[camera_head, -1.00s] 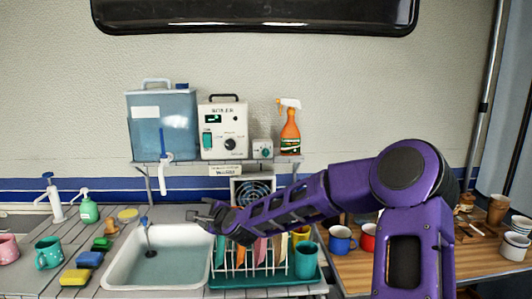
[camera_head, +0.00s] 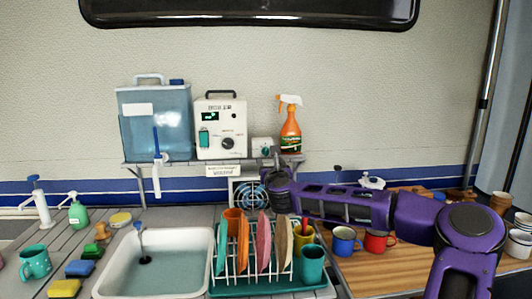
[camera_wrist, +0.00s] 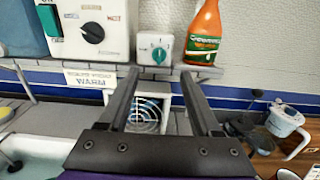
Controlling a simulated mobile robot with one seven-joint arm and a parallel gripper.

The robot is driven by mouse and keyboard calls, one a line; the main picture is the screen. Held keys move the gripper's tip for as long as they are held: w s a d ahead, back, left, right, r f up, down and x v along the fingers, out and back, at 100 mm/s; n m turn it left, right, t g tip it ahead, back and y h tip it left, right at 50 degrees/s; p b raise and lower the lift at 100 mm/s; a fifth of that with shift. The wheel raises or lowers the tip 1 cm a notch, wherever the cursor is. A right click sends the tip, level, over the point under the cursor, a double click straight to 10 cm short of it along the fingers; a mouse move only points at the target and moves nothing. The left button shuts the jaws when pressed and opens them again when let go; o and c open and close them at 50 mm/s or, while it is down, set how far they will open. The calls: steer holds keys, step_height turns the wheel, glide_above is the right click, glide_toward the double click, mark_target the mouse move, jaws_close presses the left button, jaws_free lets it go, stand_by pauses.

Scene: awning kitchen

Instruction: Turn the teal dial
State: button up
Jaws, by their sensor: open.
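The teal dial (camera_wrist: 158,54) is a small round knob on the front of a small white box (camera_wrist: 148,44). In the head view the box (camera_head: 261,143) stands on the shelf between the boiler and the spray bottle, its lower part partly covered by my gripper. My gripper (camera_wrist: 159,80) is open and empty. Its two fingers point up toward the box, with the dial between and just beyond their tips in the wrist view. In the head view my gripper (camera_head: 275,164) is just below and in front of the box. I see no contact with the dial.
The white boiler (camera_head: 221,120) with a black knob stands left of the box, and the orange spray bottle (camera_head: 291,133) right of it. A round-grilled vent (camera_head: 249,194) is under the shelf. A dish rack (camera_head: 222,283) with plates and the sink (camera_head: 206,236) lie below.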

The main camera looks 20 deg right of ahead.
mark_target(266, 151)
steer(key=p+x, duration=0.1)
steer(key=x, duration=0.9)
steer(key=shift+w+d, duration=0.1)
steer(key=shift+w, duration=0.25)
steer(key=shift+c, duration=0.2)
jaws_close()
